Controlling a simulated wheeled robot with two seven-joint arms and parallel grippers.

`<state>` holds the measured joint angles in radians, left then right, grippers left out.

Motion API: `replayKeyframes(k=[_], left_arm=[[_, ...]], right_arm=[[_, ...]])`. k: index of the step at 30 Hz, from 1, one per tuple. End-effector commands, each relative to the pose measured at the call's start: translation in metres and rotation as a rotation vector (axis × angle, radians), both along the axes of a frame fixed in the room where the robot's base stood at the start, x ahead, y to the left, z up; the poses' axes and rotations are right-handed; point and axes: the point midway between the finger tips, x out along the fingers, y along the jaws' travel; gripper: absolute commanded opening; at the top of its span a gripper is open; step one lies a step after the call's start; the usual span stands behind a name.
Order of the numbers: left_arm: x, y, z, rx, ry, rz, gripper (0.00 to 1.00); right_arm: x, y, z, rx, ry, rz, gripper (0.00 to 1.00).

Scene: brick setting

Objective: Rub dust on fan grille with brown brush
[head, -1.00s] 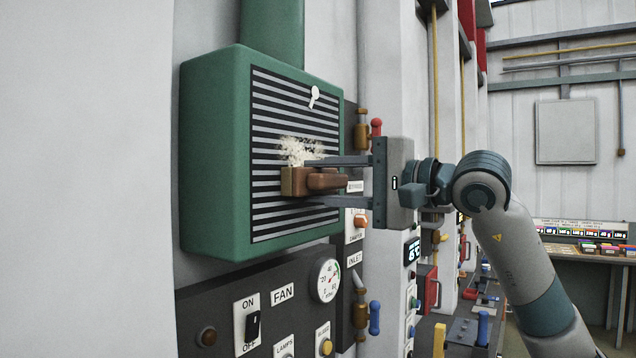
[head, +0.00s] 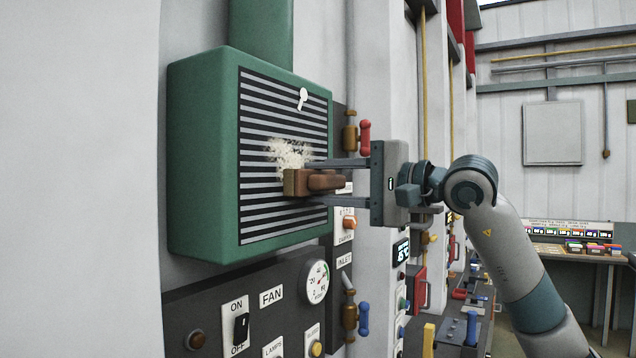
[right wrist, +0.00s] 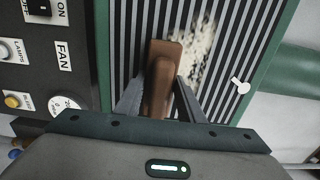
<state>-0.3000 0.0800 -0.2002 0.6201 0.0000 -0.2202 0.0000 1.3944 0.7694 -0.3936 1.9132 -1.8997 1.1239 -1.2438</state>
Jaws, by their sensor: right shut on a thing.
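The fan grille (head: 265,215) is a striped black and grey panel on the front of a green box on the wall. A pale dust patch (head: 288,151) lies on the middle of the grille; it also shows in the right wrist view (right wrist: 200,52). My right gripper (head: 318,182) is shut on the handle of the brown brush (head: 297,183). The brush head is at the grille, just under the dust in the head view; its face is hidden, so I cannot tell whether it touches. The brush also shows in the right wrist view (right wrist: 158,80). My left gripper is not in view.
A white key-shaped piece (head: 303,98) is on the grille's upper right. Below is a dark panel with a FAN label (head: 271,296), an ON/OFF switch (head: 241,328) and a gauge (head: 315,282). Red-handled (head: 365,138) and blue-handled valves (head: 364,319) stand close to the right.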

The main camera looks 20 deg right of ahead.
Motion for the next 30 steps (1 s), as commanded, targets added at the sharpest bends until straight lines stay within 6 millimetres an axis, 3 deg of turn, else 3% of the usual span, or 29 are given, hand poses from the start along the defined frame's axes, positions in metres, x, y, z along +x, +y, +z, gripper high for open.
replayKeyframes(k=[14, 30], left_arm=[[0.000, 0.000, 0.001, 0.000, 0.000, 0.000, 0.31], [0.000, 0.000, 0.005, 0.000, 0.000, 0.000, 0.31]], right_arm=[[0.003, -0.003, 0.000, 0.000, 0.000, -0.002, 0.17], [0.022, -0.030, 0.000, 0.000, 0.001, -0.002, 0.17]])
